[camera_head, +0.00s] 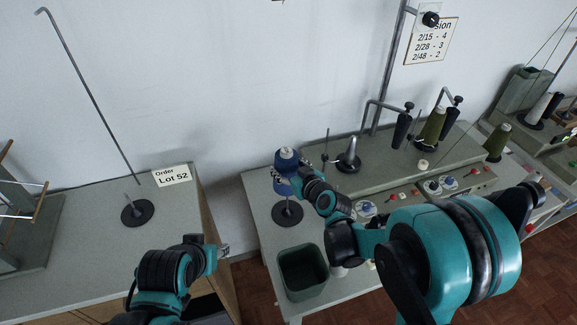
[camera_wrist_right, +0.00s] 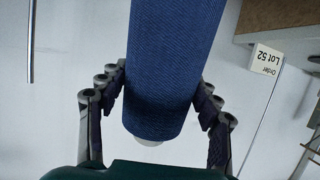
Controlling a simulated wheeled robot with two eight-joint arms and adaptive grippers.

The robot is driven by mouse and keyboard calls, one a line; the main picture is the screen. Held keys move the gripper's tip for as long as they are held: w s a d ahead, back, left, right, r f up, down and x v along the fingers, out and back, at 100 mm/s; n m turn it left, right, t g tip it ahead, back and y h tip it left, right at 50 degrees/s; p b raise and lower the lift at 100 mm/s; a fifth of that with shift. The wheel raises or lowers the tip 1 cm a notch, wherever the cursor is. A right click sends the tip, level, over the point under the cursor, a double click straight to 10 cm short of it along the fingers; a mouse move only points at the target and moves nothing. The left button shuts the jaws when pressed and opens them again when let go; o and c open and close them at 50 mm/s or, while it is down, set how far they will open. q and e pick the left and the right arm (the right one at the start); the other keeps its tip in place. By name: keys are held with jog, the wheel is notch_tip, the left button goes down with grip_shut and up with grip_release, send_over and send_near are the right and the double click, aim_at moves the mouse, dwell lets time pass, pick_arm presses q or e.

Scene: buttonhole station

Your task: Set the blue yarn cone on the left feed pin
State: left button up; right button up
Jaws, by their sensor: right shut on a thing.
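The blue yarn cone (camera_head: 287,158) is in my right gripper (camera_head: 287,179), above the near left part of the machine table. In the right wrist view the cone (camera_wrist_right: 172,65) lies between the two fingers (camera_wrist_right: 160,105), with a pale core end showing below. A black disc base (camera_head: 287,211) stands on the table beneath the cone; whether the cone touches it is unclear. On the machine, a thin upright pin (camera_head: 326,150) stands left of a bare grey metal cone (camera_head: 349,157). I cannot tell which is the left feed pin. My left gripper (camera_head: 222,250) is over the gap between tables; its fingers are too small to read.
A dark green bin (camera_head: 303,272) sits at the table's front. The left table has another disc base with a pin (camera_head: 137,212) and a Lot 52 card (camera_head: 172,175).

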jog(key=shift+w+d+f+b, duration=0.15)
jog(key=shift+f+b, duration=0.25)
jog(key=shift+f, duration=0.45)
jog(key=shift+f+b, duration=0.55)
jog(key=shift+f, duration=0.1)
notch_tip(320, 180, down, 6)
jog(key=b, duration=0.4)
jog(key=shift+r, duration=0.15)
jog(key=shift+f+b, duration=2.2)
jog(key=shift+f, duration=0.05)
jog(key=shift+f+b, duration=0.3)
jog(key=shift+f, duration=0.15)
jog(key=o, duration=1.4)
